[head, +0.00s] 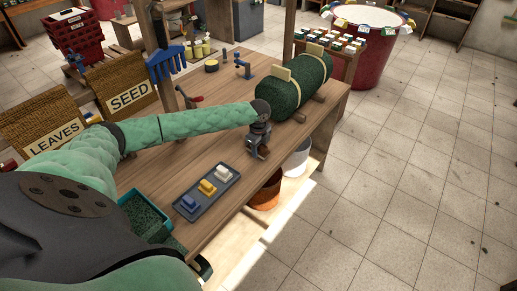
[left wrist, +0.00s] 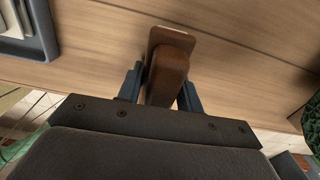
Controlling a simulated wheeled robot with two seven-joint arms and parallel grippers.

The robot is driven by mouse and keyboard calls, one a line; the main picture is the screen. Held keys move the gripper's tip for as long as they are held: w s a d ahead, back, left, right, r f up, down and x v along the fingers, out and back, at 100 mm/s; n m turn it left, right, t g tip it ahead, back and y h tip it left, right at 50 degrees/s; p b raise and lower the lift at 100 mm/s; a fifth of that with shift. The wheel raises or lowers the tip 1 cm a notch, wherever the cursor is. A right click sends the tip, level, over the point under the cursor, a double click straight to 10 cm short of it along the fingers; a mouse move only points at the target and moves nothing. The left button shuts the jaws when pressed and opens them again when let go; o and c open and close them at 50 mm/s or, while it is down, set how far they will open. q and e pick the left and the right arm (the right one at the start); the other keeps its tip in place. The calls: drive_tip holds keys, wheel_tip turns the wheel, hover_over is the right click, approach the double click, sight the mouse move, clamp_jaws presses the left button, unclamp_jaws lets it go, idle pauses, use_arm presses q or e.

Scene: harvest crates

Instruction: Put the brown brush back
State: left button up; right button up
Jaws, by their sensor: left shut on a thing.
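My left gripper (head: 260,145) is shut on the brown brush (left wrist: 168,70), whose brown body sits between the two fingers in the left wrist view. The brush (head: 257,153) shows small below the gripper in the head view, over the table near its front edge. I cannot tell whether it touches the wood. A dark grey tray (head: 190,214) lies to the left of the gripper and holds a blue brush (head: 189,204), a yellow brush (head: 207,187) and a white brush (head: 223,172) in a row. The tray's corner (left wrist: 48,45) shows in the left wrist view. My right gripper is not in view.
A green roll (head: 297,85) with yellowish straps lies behind the gripper to the right. A green bin (head: 150,218) is left of the tray. The wood (head: 190,150) behind the tray is mostly clear.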

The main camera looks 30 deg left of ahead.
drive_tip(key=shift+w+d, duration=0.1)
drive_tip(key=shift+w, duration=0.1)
use_arm(q)
drive_tip(key=shift+f, duration=0.25)
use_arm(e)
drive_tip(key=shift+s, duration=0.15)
use_arm(q)
drive_tip(key=o, duration=1.2)
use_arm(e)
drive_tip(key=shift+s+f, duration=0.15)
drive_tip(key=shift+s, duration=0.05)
use_arm(q)
drive_tip(key=shift+f, duration=0.1)
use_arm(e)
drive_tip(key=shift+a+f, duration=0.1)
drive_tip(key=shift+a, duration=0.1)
